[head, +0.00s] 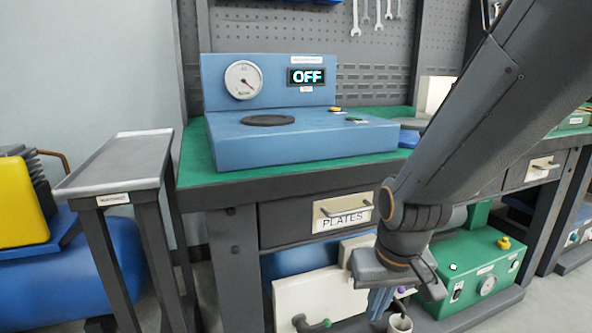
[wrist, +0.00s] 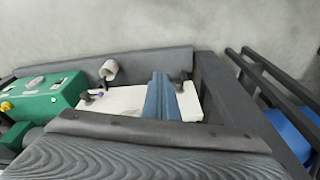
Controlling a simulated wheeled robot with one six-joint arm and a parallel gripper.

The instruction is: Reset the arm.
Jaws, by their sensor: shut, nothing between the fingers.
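My arm (head: 490,100) comes down from the upper right in the head view and bends in front of the bench. My gripper (head: 379,304) points down in front of the bench's lower shelf, below the drawer labelled PLATES (head: 343,212). Its blue fingers are together and hold nothing. In the wrist view the shut fingers (wrist: 160,97) show against a white unit (wrist: 127,100).
A blue tester (head: 300,135) with a dial and an OFF display stands on the green bench top. The lower shelf holds a green machine (head: 470,265), the white unit and a pale cup (head: 400,324) near my gripper. A grey stand (head: 118,165) stands left.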

